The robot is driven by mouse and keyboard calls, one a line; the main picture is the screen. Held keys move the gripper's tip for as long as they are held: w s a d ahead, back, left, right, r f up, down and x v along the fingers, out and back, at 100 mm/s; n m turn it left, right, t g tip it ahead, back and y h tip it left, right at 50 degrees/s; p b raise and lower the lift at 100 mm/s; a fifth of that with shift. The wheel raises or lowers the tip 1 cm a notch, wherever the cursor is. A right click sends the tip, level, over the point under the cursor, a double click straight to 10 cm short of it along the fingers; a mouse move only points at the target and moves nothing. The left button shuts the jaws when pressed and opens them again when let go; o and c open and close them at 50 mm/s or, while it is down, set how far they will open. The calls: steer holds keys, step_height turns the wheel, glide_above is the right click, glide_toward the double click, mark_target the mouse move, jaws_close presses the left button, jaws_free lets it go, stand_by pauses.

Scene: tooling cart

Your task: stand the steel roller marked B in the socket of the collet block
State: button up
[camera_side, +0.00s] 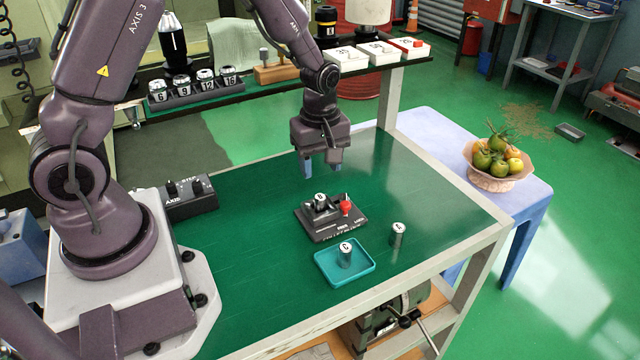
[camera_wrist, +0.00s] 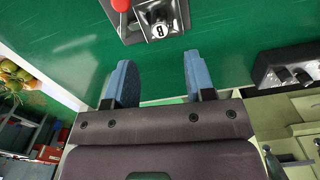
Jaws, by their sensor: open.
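The collet block (camera_side: 322,232) is a dark block with a red-knobbed lever (camera_side: 346,205) on the green bench top; part of it also shows at the top of the wrist view (camera_wrist: 137,36). The steel roller marked B (camera_wrist: 160,30) stands upright in the block's socket, its white marked end up; in the side view this roller (camera_side: 320,199) shows a little left of the red knob. My gripper (camera_side: 321,168) is open and empty, above the bench and behind the block. In the wrist view its blue fingers (camera_wrist: 158,78) are apart, clear of the roller.
A teal tray (camera_side: 328,276) in front of the block holds another roller (camera_side: 345,255). A further roller (camera_side: 397,236) stands on the bench to the right. A black control box (camera_side: 190,197) lies left. A shelf with numbered holders (camera_side: 195,88) runs behind.

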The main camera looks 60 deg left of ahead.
steer(key=s+d+r+m+t, duration=0.1)
steer(key=s+d+r+m, duration=0.15)
steer(key=r, duration=0.55)
steer(key=s+d+r+m+t, duration=0.1)
steer(key=s+r+m, duration=0.25)
steer(key=r, duration=0.45)
steer(key=s+d+r+m+t, duration=0.2)
steer(key=s+r+m, duration=0.4)
steer(key=s+m, duration=0.4)
steer(key=shift+s+d+r+m+t, duration=0.2)
steer(key=shift+d+r+m+t, duration=0.15)
steer(key=shift+t, duration=0.45)
